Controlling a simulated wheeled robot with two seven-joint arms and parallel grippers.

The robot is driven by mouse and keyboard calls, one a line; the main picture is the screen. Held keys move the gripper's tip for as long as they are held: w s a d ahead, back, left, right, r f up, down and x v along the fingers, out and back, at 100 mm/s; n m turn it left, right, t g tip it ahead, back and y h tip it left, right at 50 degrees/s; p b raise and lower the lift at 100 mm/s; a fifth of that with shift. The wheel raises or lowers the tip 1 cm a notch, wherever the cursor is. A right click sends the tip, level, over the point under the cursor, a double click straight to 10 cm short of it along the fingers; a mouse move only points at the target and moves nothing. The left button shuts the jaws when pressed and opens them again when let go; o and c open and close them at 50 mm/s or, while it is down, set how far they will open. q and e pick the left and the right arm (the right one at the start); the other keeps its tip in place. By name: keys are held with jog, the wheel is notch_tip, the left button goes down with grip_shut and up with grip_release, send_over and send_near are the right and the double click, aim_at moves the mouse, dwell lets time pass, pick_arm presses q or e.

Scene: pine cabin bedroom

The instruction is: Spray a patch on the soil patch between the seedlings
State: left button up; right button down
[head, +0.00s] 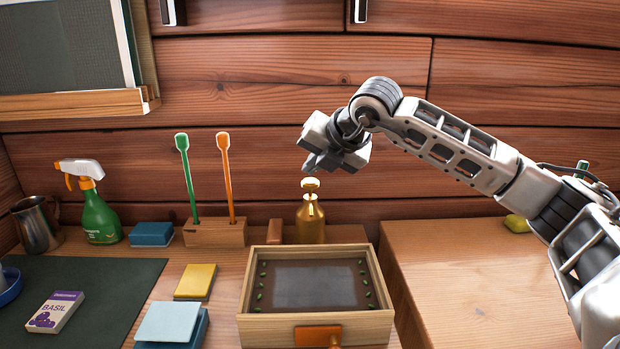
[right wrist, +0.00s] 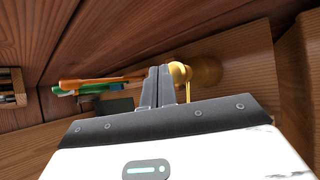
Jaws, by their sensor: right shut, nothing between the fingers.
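A wooden seedling tray (head: 245,300) stands at the table's front middle. Small green seedlings (head: 259,296) line its left and right sides, with dark soil and a lighter grey rectangular patch (head: 315,285) between them. A brass bottle with a pump top (head: 310,222) stands upright behind the tray; it also shows in the right wrist view (right wrist: 205,72). A green spray bottle with a white and orange head (head: 98,215) stands at the left. My right gripper (head: 312,164) is shut and empty, above the brass bottle's top and apart from it. My left gripper is out of view.
A wooden holder (head: 215,232) with a green and an orange tool stands left of the brass bottle. A wooden surface (head: 480,275) at right is largely clear.

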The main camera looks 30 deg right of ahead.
aim_at(314, 183)
jog(key=shift+r+p, duration=1.95)
jog(key=shift+r, duration=1.05)
jog(key=shift+f, duration=0.1)
